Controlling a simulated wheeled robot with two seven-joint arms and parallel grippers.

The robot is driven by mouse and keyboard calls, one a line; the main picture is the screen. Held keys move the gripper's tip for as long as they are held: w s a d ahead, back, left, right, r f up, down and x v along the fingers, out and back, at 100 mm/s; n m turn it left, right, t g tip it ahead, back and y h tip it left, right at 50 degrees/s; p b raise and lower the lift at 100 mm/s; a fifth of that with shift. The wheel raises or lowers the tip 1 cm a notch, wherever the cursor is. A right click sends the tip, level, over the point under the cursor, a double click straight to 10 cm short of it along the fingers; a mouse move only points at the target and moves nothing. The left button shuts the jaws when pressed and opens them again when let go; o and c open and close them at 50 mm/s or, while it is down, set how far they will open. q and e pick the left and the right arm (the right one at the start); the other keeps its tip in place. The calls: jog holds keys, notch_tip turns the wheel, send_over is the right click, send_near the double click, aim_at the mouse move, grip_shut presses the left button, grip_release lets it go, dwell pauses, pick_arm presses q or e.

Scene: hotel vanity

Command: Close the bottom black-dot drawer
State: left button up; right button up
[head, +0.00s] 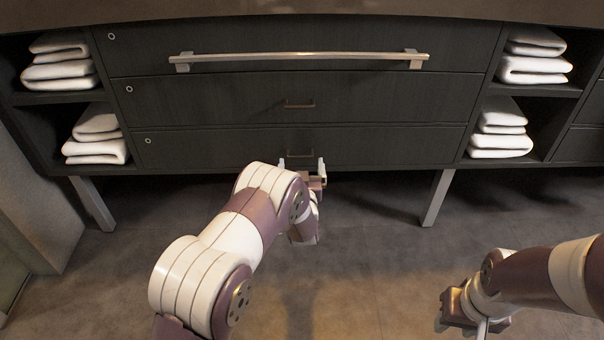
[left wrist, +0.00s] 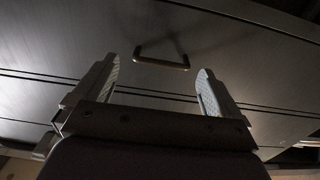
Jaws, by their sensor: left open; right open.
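The bottom drawer (head: 220,150) is a dark wood front at the bottom of a three-drawer stack, with a small ring mark (head: 147,141) at its upper left. Its front looks about level with the drawers above; I cannot tell if a small gap remains. My left gripper (head: 302,162) is open at its small bar handle (head: 300,153), one finger on each side in the head view. In the left wrist view a bar handle (left wrist: 161,64) shows beyond and between the open fingertips (left wrist: 158,75); no contact is visible. My right gripper (head: 461,322) is open and empty, low at the right.
Above are the middle drawer (head: 220,101) with a small handle and the top drawer (head: 270,35) with a long bright bar (head: 300,57). Folded white towels (head: 97,137) fill side shelves. Metal legs (head: 437,198) stand below. The floor between the arms is clear.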

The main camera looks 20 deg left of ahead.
pick_arm(q)
jog(key=p+v, duration=0.3)
jog(key=v, duration=0.6)
jog(key=shift+s+p, duration=0.25)
jog(key=shift+p, duration=0.1)
jog(key=shift+d+r, duration=0.1)
jog(key=shift+r, duration=0.05)
